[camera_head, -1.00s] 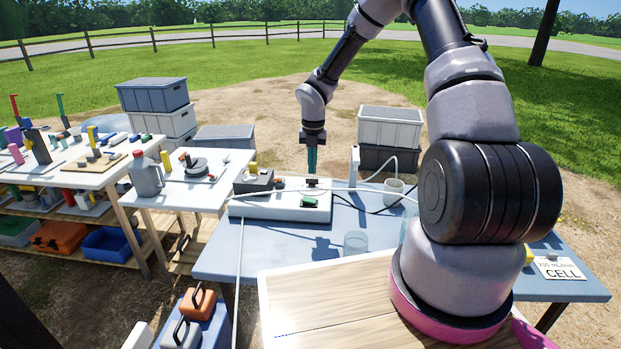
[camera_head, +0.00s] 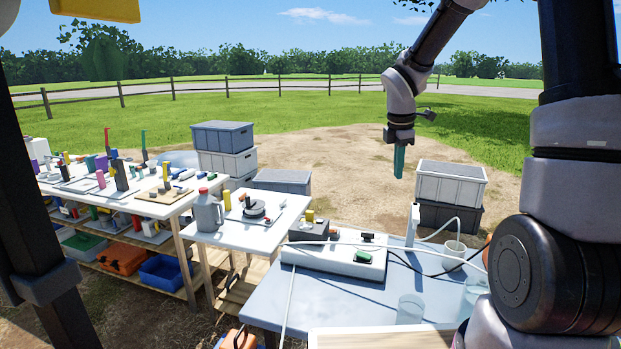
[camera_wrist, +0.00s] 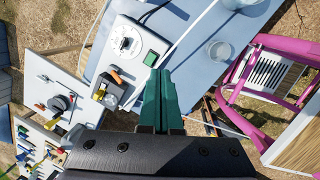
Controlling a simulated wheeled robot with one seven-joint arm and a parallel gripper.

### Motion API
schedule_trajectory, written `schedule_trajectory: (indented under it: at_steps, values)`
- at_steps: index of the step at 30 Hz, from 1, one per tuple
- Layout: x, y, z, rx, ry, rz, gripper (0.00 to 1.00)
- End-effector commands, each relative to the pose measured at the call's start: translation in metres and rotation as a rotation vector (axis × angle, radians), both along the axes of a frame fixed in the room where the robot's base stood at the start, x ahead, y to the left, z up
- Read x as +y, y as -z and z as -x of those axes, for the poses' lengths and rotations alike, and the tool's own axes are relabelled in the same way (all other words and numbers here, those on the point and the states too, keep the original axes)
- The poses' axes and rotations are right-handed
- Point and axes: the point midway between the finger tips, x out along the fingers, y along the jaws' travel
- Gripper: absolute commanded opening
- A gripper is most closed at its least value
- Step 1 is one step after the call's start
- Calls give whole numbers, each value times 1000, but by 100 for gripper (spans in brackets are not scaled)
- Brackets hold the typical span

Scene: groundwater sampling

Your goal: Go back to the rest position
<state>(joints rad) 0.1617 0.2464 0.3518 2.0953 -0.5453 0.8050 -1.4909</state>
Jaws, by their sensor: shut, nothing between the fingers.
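My gripper (camera_head: 398,161) hangs from my raised arm at the right of the head view, its green fingers pointing down. It is in the air above the ground behind the blue-grey table (camera_head: 268,302), clear of everything. In the wrist view my gripper (camera_wrist: 160,78) shows its two green fingers together with nothing between them. Below it in that view are the white control box (camera_wrist: 128,42) and the table top.
The white box (camera_head: 310,257) carries a green button and cables. Clear beakers (camera_head: 411,309) and a white cup (camera_head: 454,254) stand on the table. Stacked crates (camera_head: 450,184) stand behind it. A grey jug (camera_head: 207,214) is on the side table. A dark post (camera_head: 35,190) is at left.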

Motion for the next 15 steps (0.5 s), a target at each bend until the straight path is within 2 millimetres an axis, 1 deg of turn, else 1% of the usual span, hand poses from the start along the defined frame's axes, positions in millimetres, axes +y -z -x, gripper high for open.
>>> schedule_trajectory:
  at_steps: [1, 3, 5, 6, 8, 9, 11, 12, 14, 15]
  values:
    - [-3, -24, 13, -44, 124, -18, 0]
    - [-7, -49, 32, -93, 308, -60, 0]
    - [-10, -69, 49, -136, 467, -106, 0]
    - [-11, -81, 61, -162, 570, -140, 0]
    - [-13, -99, 79, -200, 726, -201, 0]
    - [-13, -109, 92, -223, 830, -246, 0]
    - [-14, -124, 111, -252, 981, -319, 0]
    - [-14, -133, 124, -269, 1082, -374, 0]
    - [-14, -145, 143, -286, 1229, -461, 0]
    - [-13, -152, 156, -292, 1325, -523, 0]
